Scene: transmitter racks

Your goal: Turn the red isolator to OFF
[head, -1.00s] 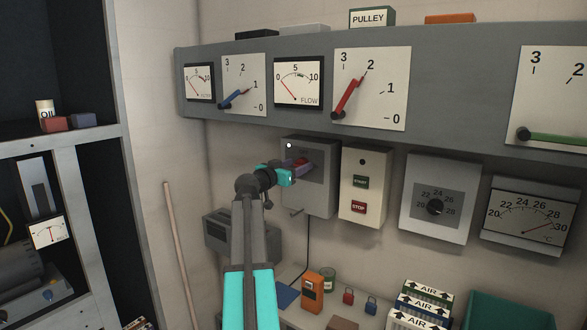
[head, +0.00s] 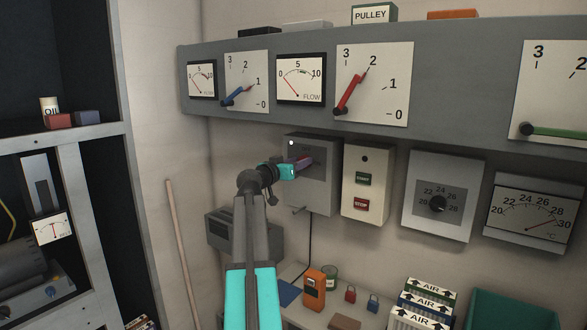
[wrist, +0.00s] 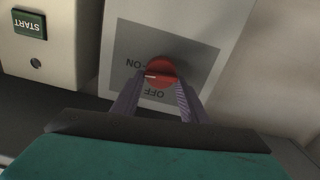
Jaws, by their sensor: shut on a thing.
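The red isolator knob (wrist: 161,72) is on a grey panel of a light grey box (head: 318,192) on the wall. In the wrist view the lettering is upside down, with ON left of the knob and OFF below it. The knob's white mark points left, slightly below the ON tick. My gripper (wrist: 160,84) has its purple fingers on either side of the knob and is shut on it. In the head view my gripper (head: 302,163) reaches the box front and its fingers mostly hide the knob.
A START/STOP box (head: 364,185) hangs close to the right of the isolator box. A gauge shelf (head: 450,95) juts out above. Below, a bench holds an orange meter (head: 314,291), padlocks and AIR boxes (head: 427,300).

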